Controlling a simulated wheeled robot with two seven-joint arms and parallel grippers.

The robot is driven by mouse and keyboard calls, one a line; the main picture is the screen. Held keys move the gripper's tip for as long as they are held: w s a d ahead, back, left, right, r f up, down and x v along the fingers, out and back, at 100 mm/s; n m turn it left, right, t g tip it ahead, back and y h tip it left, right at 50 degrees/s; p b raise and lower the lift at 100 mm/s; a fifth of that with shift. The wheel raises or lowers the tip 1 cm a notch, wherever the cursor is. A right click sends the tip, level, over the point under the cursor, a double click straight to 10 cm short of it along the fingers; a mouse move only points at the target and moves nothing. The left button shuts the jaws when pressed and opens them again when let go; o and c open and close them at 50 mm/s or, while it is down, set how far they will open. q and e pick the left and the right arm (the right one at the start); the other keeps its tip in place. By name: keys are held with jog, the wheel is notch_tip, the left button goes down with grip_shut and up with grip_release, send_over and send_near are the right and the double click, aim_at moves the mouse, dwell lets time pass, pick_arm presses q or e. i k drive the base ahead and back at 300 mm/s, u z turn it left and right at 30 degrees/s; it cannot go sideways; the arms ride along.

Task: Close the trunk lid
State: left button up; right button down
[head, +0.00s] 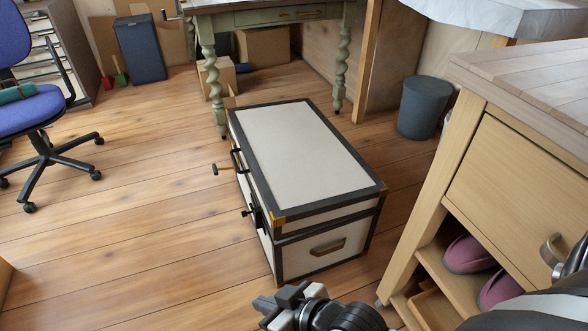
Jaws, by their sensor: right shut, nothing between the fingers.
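The trunk (325,252) stands on the wood floor in the middle of the head view. It is cream with black edging and brass corners, and has a handle on its near end. Its cream lid (300,152) lies down over the body, and I see no clear gap at the seam. Hardware sticks out on its left side, including a brass-coloured piece (222,168). My right gripper (268,303) is at the bottom edge, shut and empty, in front of the trunk's near end and apart from it. My left gripper is not in view.
A wooden cabinet (520,165) with pink shoes on its shelf stands close on the right. A grey bin (424,107) is behind it. A green table (270,18) stands beyond the trunk. A blue chair (35,105) is at far left. The floor left of the trunk is clear.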

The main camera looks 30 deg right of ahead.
aim_at(303, 174)
jog(key=z, duration=2.15)
jog(key=i, duration=0.15)
jog(key=u, duration=2.1)
jog(key=i, duration=1.05)
jog(key=u, duration=0.3)
